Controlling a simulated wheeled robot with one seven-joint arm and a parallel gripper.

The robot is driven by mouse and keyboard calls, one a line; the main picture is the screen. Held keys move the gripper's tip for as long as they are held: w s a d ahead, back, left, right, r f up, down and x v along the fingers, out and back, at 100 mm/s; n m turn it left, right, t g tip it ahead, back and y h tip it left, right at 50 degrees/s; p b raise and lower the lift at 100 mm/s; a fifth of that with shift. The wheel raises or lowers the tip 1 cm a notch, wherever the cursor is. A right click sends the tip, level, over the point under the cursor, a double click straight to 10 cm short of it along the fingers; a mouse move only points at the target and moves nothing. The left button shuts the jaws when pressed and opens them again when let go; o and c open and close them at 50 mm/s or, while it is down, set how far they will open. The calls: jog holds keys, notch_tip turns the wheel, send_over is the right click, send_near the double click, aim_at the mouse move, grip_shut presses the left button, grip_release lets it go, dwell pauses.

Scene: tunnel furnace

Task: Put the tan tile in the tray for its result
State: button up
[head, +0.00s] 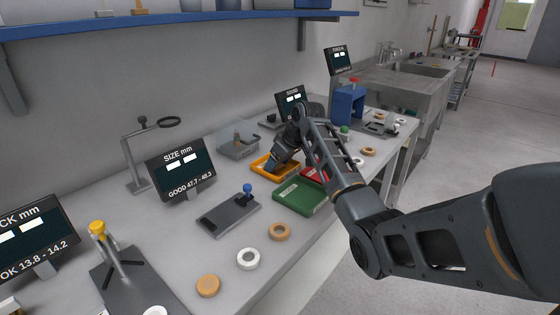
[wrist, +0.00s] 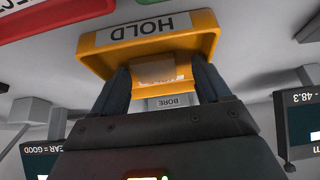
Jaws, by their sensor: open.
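My gripper (wrist: 160,82) is open and reaches down at the orange tray, which is marked HOLD (wrist: 205,45). One dark finger stands on each side of an orange-tan patch in the wrist view. I cannot tell there whether this is a tile or part of the tray. In the head view the orange tray (head: 262,168) is partly hidden by my arm. A green tray (head: 297,199) sits in front of it, and a red tray (head: 314,176) is partly covered by my arm.
A white ring (head: 248,259) lies near the front edge. A dark plate with a blue knob (head: 229,214), a SIZE screen (head: 182,170) and a magnifier stand (head: 135,155) are left of the trays.

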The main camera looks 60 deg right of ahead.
jog(key=d+v, duration=0.1)
jog(key=v, duration=1.1)
jog(key=shift+a, duration=0.35)
jog(key=shift+s, duration=0.15)
